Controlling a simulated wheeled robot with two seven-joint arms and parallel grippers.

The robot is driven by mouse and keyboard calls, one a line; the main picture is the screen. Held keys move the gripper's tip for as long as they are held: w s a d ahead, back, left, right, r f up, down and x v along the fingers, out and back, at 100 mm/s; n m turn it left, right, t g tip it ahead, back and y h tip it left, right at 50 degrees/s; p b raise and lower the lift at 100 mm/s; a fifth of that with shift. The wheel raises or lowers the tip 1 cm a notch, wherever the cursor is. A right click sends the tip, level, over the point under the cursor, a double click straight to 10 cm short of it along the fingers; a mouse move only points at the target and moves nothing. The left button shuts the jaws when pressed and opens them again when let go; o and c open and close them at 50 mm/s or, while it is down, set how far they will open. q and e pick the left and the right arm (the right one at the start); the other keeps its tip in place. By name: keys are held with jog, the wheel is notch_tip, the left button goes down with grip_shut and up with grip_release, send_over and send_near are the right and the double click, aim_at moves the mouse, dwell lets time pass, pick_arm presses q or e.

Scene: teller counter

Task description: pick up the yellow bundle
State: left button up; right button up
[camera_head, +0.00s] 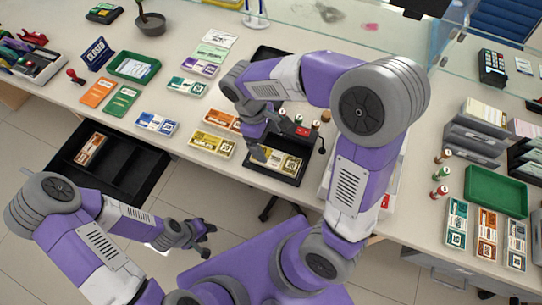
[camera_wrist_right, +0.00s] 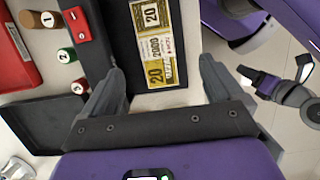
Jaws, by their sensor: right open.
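A yellow bundle marked 20 lies in a black tray (camera_head: 290,178) at the counter's front edge, partly hidden by my right arm; it shows clearly in the right wrist view (camera_wrist_right: 160,42). My right gripper (camera_head: 257,148) is over this tray, pointing down at the bundle. In the right wrist view its fingers (camera_wrist_right: 163,75) are apart, with the bundle seen between and beyond the tips and nothing held. Another yellow bundle (camera_head: 212,145) lies on the counter to the left. My left gripper (camera_head: 203,240) is open and empty, low in front of the counter.
An orange bundle (camera_head: 218,119) and a blue bundle (camera_head: 157,124) lie nearby on the counter. A black drawer (camera_head: 130,170) holding an orange bundle is at left. Several numbered stamps (camera_wrist_right: 65,56) and a red object (camera_wrist_right: 76,24) stand close to the tray. A green tray (camera_head: 497,192) is at right.

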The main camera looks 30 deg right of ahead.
aim_at(275, 159)
jog(key=shift+w+f+b, duration=0.25)
jog(key=shift+f+b, duration=0.1)
jog(key=shift+f, duration=0.3)
jog(key=shift+w+f+b, duration=0.25)
jog(key=shift+f+b, duration=0.05)
jog(key=shift+f, duration=0.3)
jog(key=b+x, duration=0.4)
jog(key=x, duration=0.3)
jog(key=shift+s+d+f, duration=0.15)
jog(key=shift+s+d, duration=0.1)
pick_arm(q)
notch_tip(275, 159, down, 6)
jog(key=shift+w, duration=0.45)
pick_arm(e)
jog(key=c, duration=1.3)
